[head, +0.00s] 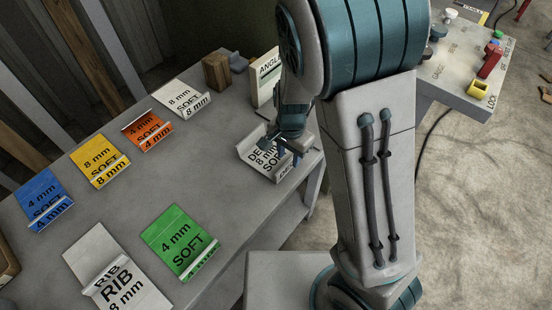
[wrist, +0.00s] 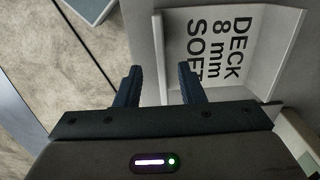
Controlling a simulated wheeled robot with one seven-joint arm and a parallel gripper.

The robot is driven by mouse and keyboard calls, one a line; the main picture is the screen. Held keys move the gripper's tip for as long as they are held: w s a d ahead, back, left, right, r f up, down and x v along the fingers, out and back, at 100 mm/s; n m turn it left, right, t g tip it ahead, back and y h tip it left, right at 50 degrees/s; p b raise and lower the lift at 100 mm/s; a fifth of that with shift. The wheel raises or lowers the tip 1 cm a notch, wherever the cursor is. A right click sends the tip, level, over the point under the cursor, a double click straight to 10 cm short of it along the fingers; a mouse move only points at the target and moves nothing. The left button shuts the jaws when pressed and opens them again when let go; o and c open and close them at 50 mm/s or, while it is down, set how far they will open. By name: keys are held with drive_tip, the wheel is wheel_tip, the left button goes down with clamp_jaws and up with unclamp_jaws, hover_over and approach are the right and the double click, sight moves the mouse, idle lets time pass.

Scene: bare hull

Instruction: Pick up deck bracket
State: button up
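The deck bracket (head: 250,149) is a white angled plate lettered DECK, 8 mm, SOFT, near the right end of the grey bench. In the wrist view the bracket (wrist: 262,50) fills the upper right, with raised lips along its edges. My gripper (head: 283,149) is over the bracket's right part and hides some of its lettering. In the wrist view my gripper (wrist: 160,86) is open, with dark fingers apart. The bracket's left edge shows between the fingers, and the right finger overlaps the plate. I cannot tell whether either finger touches it.
Other brackets lie along the bench: white (head: 181,99), orange (head: 147,130), yellow (head: 98,161), blue (head: 44,199), green (head: 178,241) and the white RIB bracket (head: 116,273). A wooden block (head: 216,71) and an upright ANGLE plate (head: 262,80) stand behind. A second table (head: 455,75) holds coloured fixtures.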

sight(289, 162)
drive_tip(key=f, duration=0.4)
drive_tip(key=shift+w+d, duration=0.1)
drive_tip(key=shift+w, duration=0.1)
clamp_jaws()
drive_tip(key=shift+r, duration=0.1)
